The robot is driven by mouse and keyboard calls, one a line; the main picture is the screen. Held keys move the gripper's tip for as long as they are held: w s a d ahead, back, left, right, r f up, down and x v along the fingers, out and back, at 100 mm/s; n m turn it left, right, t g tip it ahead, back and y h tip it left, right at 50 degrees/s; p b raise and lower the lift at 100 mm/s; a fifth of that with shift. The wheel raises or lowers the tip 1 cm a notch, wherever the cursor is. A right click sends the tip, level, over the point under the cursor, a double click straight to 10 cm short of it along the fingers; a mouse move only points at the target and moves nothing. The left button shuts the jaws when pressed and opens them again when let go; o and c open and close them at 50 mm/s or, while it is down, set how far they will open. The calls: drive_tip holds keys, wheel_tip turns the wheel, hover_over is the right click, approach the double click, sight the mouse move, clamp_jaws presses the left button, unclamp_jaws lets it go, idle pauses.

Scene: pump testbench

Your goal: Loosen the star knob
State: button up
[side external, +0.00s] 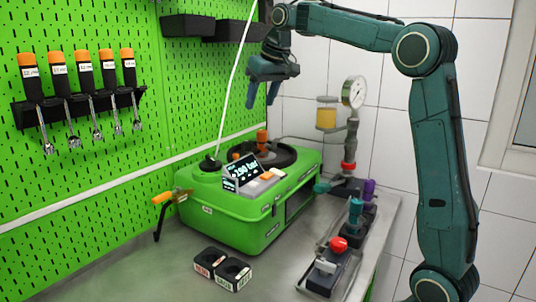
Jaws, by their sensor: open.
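A red lobed knob (338,244), which looks like the star knob, sits on a dark fixture (342,277) at the front right of the bench. Its exact shape is too small to make out. My gripper (260,104) hangs high above the back of the green pump case (232,210), with its fingers pointing down. It is open and empty, well above and to the left of the red knob, touching nothing.
A pressure gauge (353,92) stands on a pipe at the back right. A teal valve part (355,211) is behind the red knob. A display (244,172) sits on the case. A black two-hole block (222,268) is in front.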

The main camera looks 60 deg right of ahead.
drive_tip(key=s+a+f, duration=0.3)
drive_tip(key=s+a, duration=0.3)
drive_tip(key=s, duration=0.3)
drive_tip(key=s+a+f+n, duration=0.1)
drive_tip(key=s+a+f, duration=0.1)
drive_tip(key=s+a, duration=0.5)
drive_tip(key=shift+s+f+n+t+y, duration=0.3)
drive_tip(key=shift+s+f+t+y, duration=0.1)
drive_tip(key=shift+s, duration=0.85)
drive_tip(key=s+a+f+n, duration=0.1)
drive_tip(key=s+a+f, duration=0.1)
drive_tip(key=s+f, duration=0.7)
drive_tip(key=shift+s+a, duration=0.2)
drive_tip(key=shift+s, duration=0.45)
